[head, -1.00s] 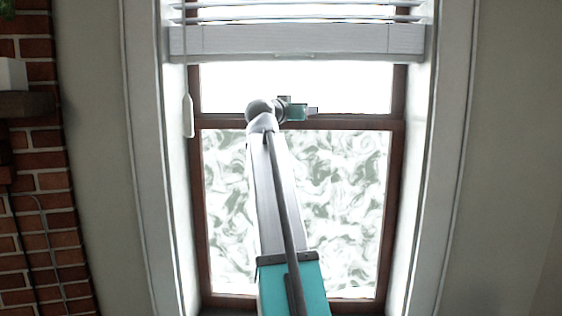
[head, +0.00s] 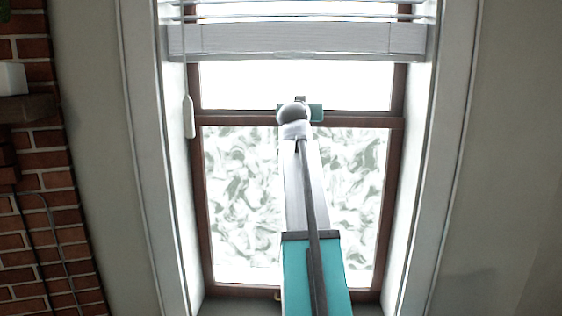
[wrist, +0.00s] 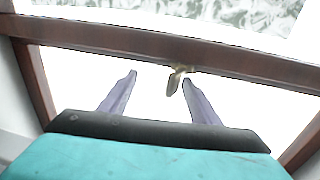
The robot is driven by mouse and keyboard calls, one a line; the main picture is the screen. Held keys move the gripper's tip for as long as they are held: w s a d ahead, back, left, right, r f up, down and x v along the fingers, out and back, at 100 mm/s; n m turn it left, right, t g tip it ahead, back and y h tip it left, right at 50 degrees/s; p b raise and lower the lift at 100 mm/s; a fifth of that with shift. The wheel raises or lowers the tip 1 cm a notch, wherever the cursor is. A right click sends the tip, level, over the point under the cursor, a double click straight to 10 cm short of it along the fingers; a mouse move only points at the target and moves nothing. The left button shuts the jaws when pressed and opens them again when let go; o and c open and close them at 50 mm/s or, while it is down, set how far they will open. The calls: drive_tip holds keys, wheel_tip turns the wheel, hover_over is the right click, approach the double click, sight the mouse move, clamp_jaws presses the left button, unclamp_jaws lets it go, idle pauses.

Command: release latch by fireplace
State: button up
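The latch (wrist: 176,80) is a small brass piece on the brown middle rail (wrist: 110,41) of the window, clear in the wrist view. In the head view my arm's end hides it. My gripper (wrist: 160,77) is open, its two pale purple fingers apart and pointing at the rail. The latch lies between the fingertips in the picture, closer to the right finger. I cannot tell whether that finger touches it. In the head view only the gripper's teal body (head: 316,112) shows, at the middle rail.
The window has a patterned lower pane (head: 240,200) and a clear upper one. A white blind (head: 300,40) hangs above, with a cord pull (head: 189,116) at the left. White trim frames both sides. The brick fireplace (head: 45,215) is at far left.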

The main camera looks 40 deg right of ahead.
drive_tip(key=shift+d+n+t+y+p, duration=0.35)
drive_tip(key=shift+n+t+y+p, duration=0.35)
drive_tip(key=shift+t+p, duration=0.3)
drive_tip(key=b+v, duration=0.4)
drive_tip(key=v, duration=1)
drive_tip(key=w+f+y, duration=0.1)
drive_tip(key=w+f, duration=0.3)
drive_tip(key=f, duration=0.4)
drive_tip(key=w+a+f+n+g+y, duration=0.1)
drive_tip(key=w+f+y, duration=0.1)
drive_tip(key=w+f, duration=0.3)
wheel_tip(320, 180, down, 4)
drive_tip(key=shift+w+a+r+p, duration=0.2)
drive_tip(key=shift+a+p, duration=0.05)
drive_tip(key=shift+p, duration=0.15)
drive_tip(key=shift+c, duration=0.4)
